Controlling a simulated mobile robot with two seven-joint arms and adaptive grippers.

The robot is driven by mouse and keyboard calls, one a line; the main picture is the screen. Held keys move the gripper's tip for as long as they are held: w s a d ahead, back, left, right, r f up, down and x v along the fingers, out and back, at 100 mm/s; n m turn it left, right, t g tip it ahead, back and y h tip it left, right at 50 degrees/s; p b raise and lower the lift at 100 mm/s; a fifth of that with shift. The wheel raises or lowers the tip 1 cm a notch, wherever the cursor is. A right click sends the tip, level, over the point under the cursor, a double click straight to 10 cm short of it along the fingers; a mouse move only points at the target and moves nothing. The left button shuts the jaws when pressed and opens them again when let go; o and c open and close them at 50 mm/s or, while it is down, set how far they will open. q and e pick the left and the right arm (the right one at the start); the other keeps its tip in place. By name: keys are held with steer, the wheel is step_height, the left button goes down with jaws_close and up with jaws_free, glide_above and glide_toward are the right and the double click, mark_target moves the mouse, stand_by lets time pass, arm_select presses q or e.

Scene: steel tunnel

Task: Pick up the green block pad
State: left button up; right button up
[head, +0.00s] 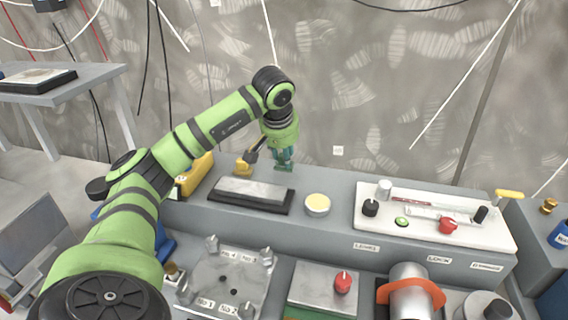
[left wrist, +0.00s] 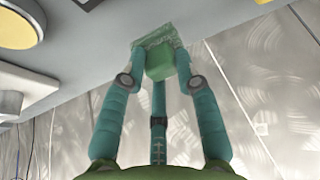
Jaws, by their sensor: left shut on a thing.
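The green block pad (left wrist: 160,60) is between the fingertips of my left gripper (left wrist: 160,75) in the left wrist view. Its far end is against or very close to the grey bench top; I cannot tell whether it touches. In the head view my left gripper (head: 284,163) points down at the back of the bench, and its fingers mostly hide the pad. The left gripper is shut on the pad. My right gripper is in neither view.
On the grey bench (head: 330,219), a black tray with a grey slab (head: 252,190) and a round yellow-topped disc (head: 317,205) lie in front of the gripper. A yellow tool (head: 196,174) stands left. A white panel with knobs (head: 435,217) is right. The wall is close behind.

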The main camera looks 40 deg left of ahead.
arm_select(q)
steer(key=s+d+r, duration=0.2)
steer(key=d+r, duration=0.5)
steer(key=d, duration=0.3)
steer(key=shift+d+r, duration=0.3)
steer(key=shift+s+d+r, duration=0.1)
steer(key=shift+d+r, duration=0.1)
steer(key=shift+d, duration=0.3)
steer(key=shift+o, duration=0.2)
